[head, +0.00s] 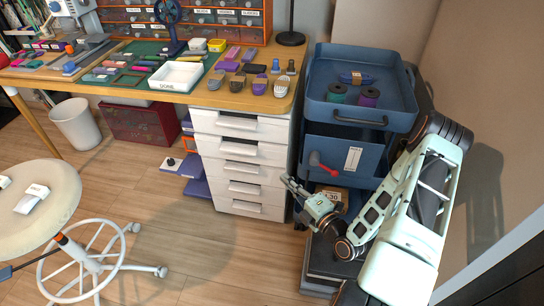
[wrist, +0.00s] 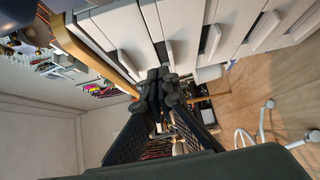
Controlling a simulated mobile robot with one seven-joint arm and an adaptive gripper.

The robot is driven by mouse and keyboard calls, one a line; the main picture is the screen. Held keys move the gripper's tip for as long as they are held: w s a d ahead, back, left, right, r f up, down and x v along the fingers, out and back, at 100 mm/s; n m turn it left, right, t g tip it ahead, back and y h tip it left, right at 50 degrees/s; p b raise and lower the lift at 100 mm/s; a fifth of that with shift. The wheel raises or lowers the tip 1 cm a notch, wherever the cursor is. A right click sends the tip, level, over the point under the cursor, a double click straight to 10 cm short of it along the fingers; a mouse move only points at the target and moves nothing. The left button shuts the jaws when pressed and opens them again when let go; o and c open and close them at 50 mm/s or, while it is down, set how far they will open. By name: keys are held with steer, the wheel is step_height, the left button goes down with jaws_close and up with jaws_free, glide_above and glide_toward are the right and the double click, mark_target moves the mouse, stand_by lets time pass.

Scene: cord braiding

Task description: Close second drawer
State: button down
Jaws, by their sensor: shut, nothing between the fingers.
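The white drawer unit (head: 204,160) stands under the right end of the workbench, with several stacked fronts and dark-shadowed pull slots. Its second drawer (head: 213,147) from the top looks about flush with its neighbours in the head view; a small gap cannot be ruled out. In the wrist view the drawer fronts (wrist: 186,22) appear turned on their side, beyond the fingers. My gripper (head: 287,181) is shut and empty, in front of the lower right side of the unit and apparently clear of it. Its fingertips (wrist: 158,76) meet in the wrist view.
A blue cart (head: 350,115) with spools and a red-handled lever (head: 327,168) stands right of the drawers, close to my arm. A white stool (head: 40,205) stands at left. The workbench (head: 180,97) holds tools and a white tray. Wooden floor before the drawers is clear.

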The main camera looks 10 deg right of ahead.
steer(key=b, duration=0.2)
glide_toward(268, 146)
steer(key=w+a, duration=0.2)
steer(key=a, duration=0.2)
steer(key=shift+w+d+b, duration=0.3)
steer(key=shift+w+d, duration=0.05)
steer(key=shift+w, duration=0.45)
steer(key=shift+w+d+b, duration=0.3)
steer(key=shift+w+d, duration=0.05)
steer(key=shift+w, duration=0.45)
